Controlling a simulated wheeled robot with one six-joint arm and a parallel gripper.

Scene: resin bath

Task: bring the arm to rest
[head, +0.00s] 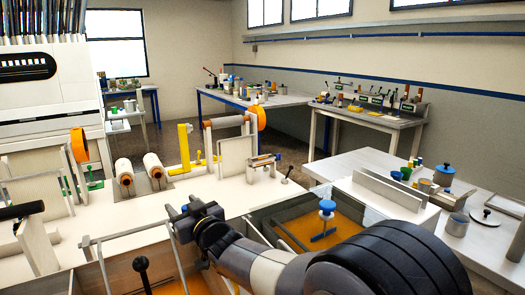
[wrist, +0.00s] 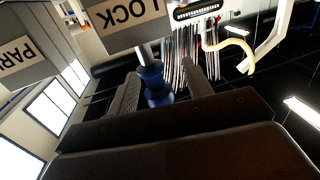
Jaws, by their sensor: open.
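My gripper (head: 180,212) is at the end of my arm, which reaches in from the lower right of the head view, above the bath's rim. In the wrist view my gripper (wrist: 161,72) has its two fingers apart. A blue knob (wrist: 154,85) on a pale metal rod shows between the fingers, and I cannot tell whether they touch it. A LOCK plate (wrist: 125,15) and a PARK plate (wrist: 30,55) show upside down close by at the top left of the wrist view.
A black-knobbed lever (head: 140,265) stands at lower left. Rollers (head: 125,178) sit on the white bench behind. A side table (head: 470,235) with pots is at right.

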